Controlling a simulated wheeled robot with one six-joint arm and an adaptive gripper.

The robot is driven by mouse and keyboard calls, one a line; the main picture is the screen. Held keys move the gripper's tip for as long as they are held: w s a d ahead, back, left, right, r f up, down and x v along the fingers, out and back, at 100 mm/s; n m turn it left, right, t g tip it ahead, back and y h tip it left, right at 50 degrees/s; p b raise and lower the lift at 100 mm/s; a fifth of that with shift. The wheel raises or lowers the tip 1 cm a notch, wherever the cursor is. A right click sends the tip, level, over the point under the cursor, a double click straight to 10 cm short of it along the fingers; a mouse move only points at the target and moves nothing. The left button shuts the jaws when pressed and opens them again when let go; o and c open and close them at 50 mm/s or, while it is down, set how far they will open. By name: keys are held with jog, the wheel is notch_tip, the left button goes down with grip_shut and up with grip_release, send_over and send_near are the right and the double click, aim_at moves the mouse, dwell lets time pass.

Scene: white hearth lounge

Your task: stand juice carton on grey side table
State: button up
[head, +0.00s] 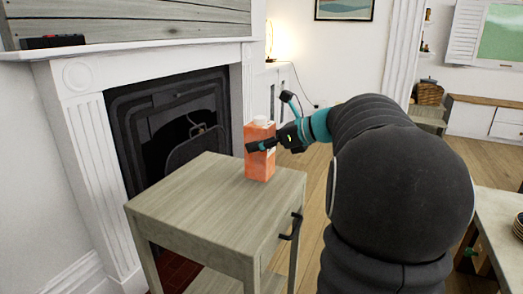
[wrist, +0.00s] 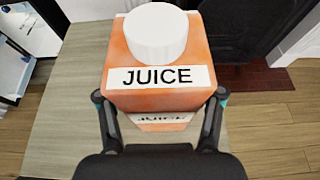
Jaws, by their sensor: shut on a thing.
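The orange juice carton (head: 259,165) has a white cap and a white JUICE label, and it is upright over the far right part of the grey side table (head: 205,200). Its base looks at or very near the table top; I cannot tell whether it touches. My gripper (head: 262,146) is shut on the carton's upper part from the right. In the wrist view the carton (wrist: 120,60) sits between the two fingers (wrist: 160,108), with the table top (wrist: 70,110) below. The carton's far side is hidden.
The white fireplace (head: 85,115) with its black insert (head: 160,115) stands behind the side table. The table top is otherwise clear. A black drawer handle (head: 291,226) sticks out at its right side. Another table (head: 495,215) with dishes is at the right edge.

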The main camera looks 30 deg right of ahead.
jog(key=shift+f, duration=0.95)
jog(key=shift+f, duration=0.15)
jog(key=o, duration=1.6)
jog(key=shift+s+d+r, duration=0.1)
jog(key=shift+d+r, duration=0.05)
jog(key=shift+r, duration=0.05)
jog(key=v, duration=1.1)
jog(key=shift+s+d+p, duration=0.2)
jog(key=shift+s+p, duration=0.1)
jog(key=shift+a, duration=0.1)
